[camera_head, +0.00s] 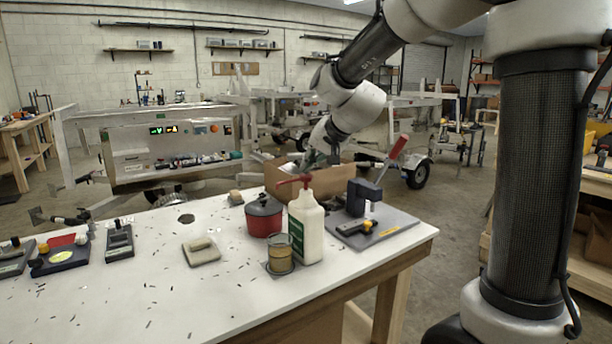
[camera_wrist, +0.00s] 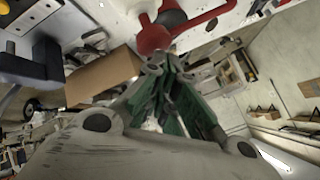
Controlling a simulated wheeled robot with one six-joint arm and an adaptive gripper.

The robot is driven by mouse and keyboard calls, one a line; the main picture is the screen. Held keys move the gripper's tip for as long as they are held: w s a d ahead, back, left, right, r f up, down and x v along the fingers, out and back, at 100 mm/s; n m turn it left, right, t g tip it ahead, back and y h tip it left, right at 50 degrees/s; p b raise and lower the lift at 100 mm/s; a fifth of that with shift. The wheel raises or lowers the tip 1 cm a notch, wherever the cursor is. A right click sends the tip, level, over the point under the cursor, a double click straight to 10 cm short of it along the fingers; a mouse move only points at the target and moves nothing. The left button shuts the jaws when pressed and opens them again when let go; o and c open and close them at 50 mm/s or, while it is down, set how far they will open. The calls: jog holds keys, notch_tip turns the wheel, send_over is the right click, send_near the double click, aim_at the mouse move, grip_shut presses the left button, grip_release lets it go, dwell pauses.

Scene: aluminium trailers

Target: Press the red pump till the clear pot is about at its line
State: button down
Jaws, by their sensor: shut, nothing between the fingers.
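The white pump bottle (camera_head: 307,228) with a green label stands upright near the table's front edge. Its red pump (camera_head: 297,181) has a spout pointing left; the red pump head also shows in the wrist view (camera_wrist: 154,37). The clear pot (camera_head: 280,255) stands just left of the bottle, under the spout, with yellowish-brown content; its line is too small to make out. My gripper (camera_head: 308,168) is shut and empty, fingertips pointing down right at the pump head. In the wrist view the fingertips (camera_wrist: 158,66) meet the red head's edge; I cannot tell whether they touch.
A red pot with dark lid (camera_head: 264,215) stands behind the clear pot. A grey plate with a lever press (camera_head: 372,229) is at right, its red-handled lever raised. A cardboard box (camera_head: 340,183) is behind. A beige block (camera_head: 201,251) lies left; the table's front left is mostly clear.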

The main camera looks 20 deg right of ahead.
jog(key=shift+r, duration=0.55)
jog(key=shift+r, duration=0.1)
jog(key=shift+r, duration=2.45)
jog(key=s+d+f+n+g+h, duration=0.1)
jog(key=s+d+f, duration=0.2)
jog(key=s, duration=0.8)
jog(key=s+d+f+n+g+h, duration=0.1)
jog(key=s+d+f, duration=0.2)
jog(key=s, duration=0.9)
jog(key=s+d+f+n+g+h, duration=0.1)
jog(key=s+d+f+n+g, duration=0.1)
jog(key=s+d, duration=0.6)
jog(key=s, duration=0.3)
jog(key=shift+s+f+h, duration=0.2)
jog(key=shift+f+h, duration=0.2)
